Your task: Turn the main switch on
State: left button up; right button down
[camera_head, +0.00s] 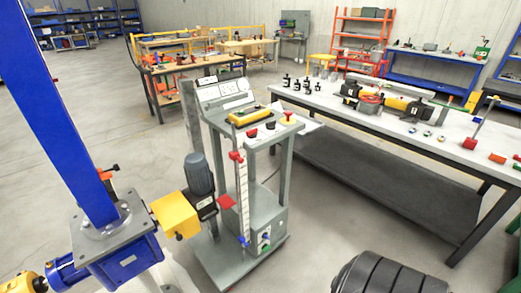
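A grey test stand (222,268) stands in the middle of the head view, with a sloped panel (222,93) at its top. A red-and-yellow knob (289,119), which looks like a main switch, sits at the right of its upper deck. Whether it is on or off cannot be told. A red knob (252,133) and a black knob (270,126) are beside it, near a yellow bar-shaped part (249,116). A grey box (266,236) low on the stand has small green and dark controls. Neither of my grippers is in view.
A long workbench (350,112) with parts stands at right. A black ribbed object (388,274) is at bottom right. Floor between is clear.

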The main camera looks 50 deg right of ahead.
aim_at(252, 134)
jog(key=z, duration=1.25)
jog(key=i+l+z, duration=0.4)
jog(key=l, duration=0.15)
